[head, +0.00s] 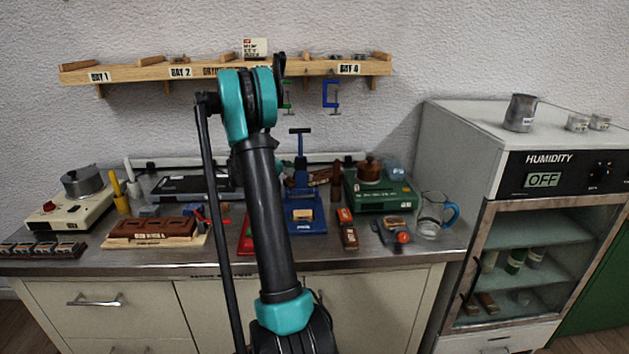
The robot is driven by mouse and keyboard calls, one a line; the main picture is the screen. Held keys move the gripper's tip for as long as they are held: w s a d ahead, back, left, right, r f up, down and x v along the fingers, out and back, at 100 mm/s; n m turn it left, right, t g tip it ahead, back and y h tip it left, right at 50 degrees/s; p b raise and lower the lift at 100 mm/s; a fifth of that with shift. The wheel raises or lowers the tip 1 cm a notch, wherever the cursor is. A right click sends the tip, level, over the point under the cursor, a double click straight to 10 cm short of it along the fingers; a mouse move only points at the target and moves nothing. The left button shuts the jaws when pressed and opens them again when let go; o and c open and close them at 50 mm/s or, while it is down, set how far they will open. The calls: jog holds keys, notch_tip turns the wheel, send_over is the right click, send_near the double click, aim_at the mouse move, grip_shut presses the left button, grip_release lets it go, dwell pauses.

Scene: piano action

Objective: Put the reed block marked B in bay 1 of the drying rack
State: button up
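The drying rack (130,73) is a wooden wall shelf with bay labels along its front edge. The BAY 1 label (99,77) is at its left end, and the shelf top above that label looks mostly clear. Several small dark blocks (42,250) sit in a row at the counter's left front edge. Their marks are too small to read, so I cannot tell which block is B. My arm rises through the middle of the view and hides part of the rack and counter. My gripper is hidden behind the arm, so its state does not show.
The steel counter (330,262) is crowded. A hotplate with a pot (82,182), a reddish-brown block on a board (152,228), a blue press (303,205), a green case (378,195) and a glass jug (432,215) stand there. A humidity cabinet (470,150) stands right.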

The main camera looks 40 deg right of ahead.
aim_at(321, 175)
jog(key=shift+x, duration=3.4)
jog(key=shift+s, duration=0.15)
jog(key=shift+r, duration=0.1)
jog(key=c, duration=1.6)
